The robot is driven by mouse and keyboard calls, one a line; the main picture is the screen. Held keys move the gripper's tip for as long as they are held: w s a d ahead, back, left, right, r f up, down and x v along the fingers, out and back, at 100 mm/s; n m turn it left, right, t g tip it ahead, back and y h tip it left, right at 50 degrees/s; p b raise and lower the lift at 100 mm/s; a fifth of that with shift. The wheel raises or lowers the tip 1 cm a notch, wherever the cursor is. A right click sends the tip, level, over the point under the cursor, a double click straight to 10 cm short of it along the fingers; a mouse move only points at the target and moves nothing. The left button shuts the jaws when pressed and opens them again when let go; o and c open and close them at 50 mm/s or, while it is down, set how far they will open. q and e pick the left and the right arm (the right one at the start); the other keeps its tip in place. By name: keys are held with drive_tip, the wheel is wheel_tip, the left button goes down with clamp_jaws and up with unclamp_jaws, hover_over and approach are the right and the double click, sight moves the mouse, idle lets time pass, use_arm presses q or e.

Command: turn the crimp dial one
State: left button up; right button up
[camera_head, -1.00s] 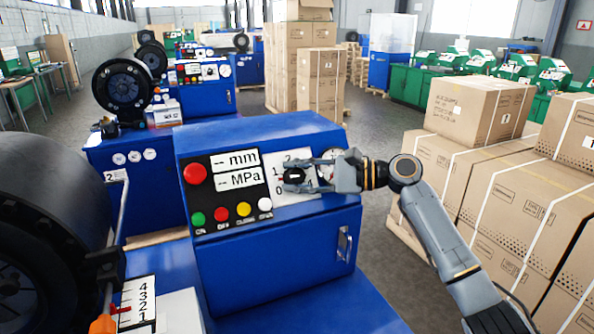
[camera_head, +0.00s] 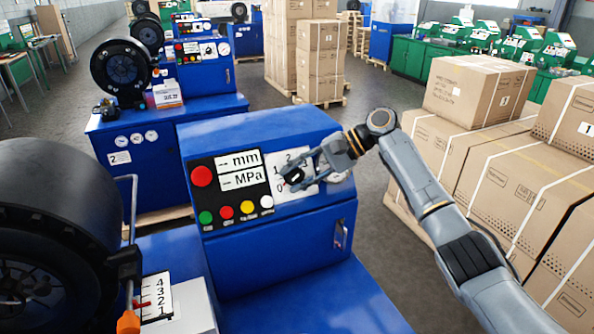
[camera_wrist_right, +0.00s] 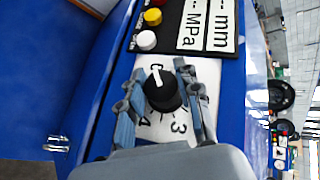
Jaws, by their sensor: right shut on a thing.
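The crimp dial (camera_head: 296,175) is a black knob on a white number plate on the front panel of the blue machine. My right gripper (camera_head: 294,178) reaches it from the upper right, tilted, with its fingers closed on the knob. In the right wrist view the knob (camera_wrist_right: 163,92) sits between the two fingers, and its white pointer line points toward the top of that picture. A 3 and a 4 show below the knob there; the mark near the pointer is partly hidden and I cannot read it surely. My left gripper is not in view.
Beside the plate are the panel's red button (camera_head: 202,176), small coloured buttons and mm and MPa displays. A gauge (camera_head: 336,170) is partly behind my gripper. Stacked cartons (camera_head: 480,90) stand at the right. A large black wheel (camera_head: 60,230) fills the lower left.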

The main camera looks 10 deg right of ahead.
drive_tip(key=shift+f, duration=0.1)
idle(0.3)
drive_tip(key=o, duration=1.2)
drive_tip(key=shift+c, duration=0.2)
drive_tip(key=v, duration=1.2)
drive_tip(key=shift+w, duration=0.1)
